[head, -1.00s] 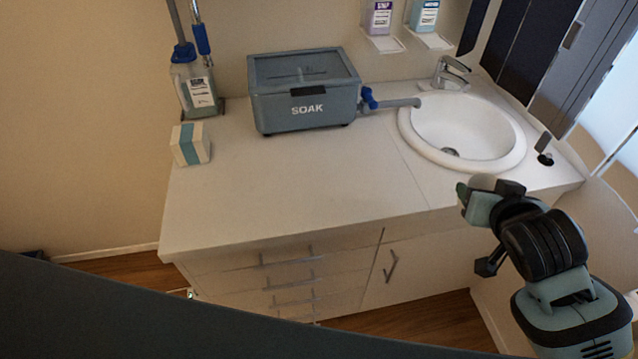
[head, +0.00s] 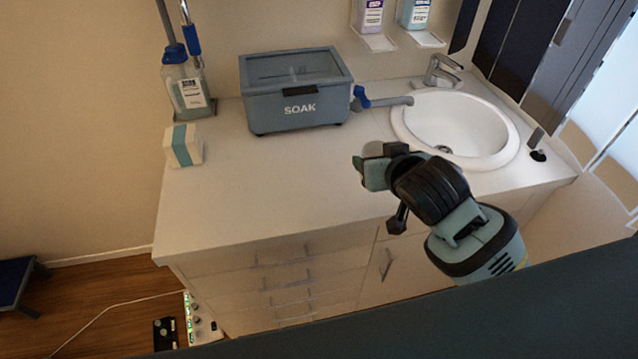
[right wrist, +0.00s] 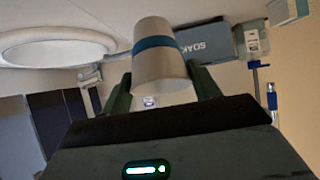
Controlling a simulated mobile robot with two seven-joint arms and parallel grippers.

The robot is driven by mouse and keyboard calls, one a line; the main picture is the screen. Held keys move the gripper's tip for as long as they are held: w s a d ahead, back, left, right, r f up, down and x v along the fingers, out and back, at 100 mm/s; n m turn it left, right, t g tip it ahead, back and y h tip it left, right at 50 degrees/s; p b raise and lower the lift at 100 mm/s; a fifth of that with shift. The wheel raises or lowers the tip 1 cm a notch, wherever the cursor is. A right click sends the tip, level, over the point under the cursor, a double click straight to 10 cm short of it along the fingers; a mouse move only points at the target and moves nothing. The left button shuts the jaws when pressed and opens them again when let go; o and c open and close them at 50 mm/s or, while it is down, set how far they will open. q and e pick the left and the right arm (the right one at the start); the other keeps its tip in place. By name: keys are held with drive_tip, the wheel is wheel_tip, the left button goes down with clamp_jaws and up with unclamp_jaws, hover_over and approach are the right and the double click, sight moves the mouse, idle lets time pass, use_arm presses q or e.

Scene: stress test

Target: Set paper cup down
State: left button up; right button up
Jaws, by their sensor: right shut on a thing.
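The paper cup (right wrist: 160,58) is white with a blue band and sits between the two fingers of my right gripper (right wrist: 162,88) in the right wrist view. In the head view my right gripper (head: 376,168) is near the counter's front edge, left of the sink. I cannot tell the gap between the cup and the white counter (head: 270,185). My left gripper is not in view.
A white and teal box (head: 183,146) and a blue-topped bottle (head: 186,88) are at the left. The counter's front middle is clear.

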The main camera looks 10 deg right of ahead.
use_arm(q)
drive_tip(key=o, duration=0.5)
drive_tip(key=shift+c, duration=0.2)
use_arm(e)
drive_tip(key=shift+a, duration=0.25)
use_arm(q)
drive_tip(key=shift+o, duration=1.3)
use_arm(e)
drive_tip(key=shift+w+a+n+y, duration=0.1)
drive_tip(key=shift+a+n+y, duration=0.3)
drive_tip(key=shift+n, duration=0.1)
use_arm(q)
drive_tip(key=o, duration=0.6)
use_arm(e)
drive_tip(key=s+a+f+n+g+y, duration=0.4)
drive_tip(key=a+n+g, duration=0.3)
drive_tip(key=n, duration=0.3)
drive_tip(key=shift+s+a+f+n+g+y, duration=0.35)
drive_tip(key=shift+a+f+y, duration=0.3)
drive_tip(key=shift+y, duration=0.25)
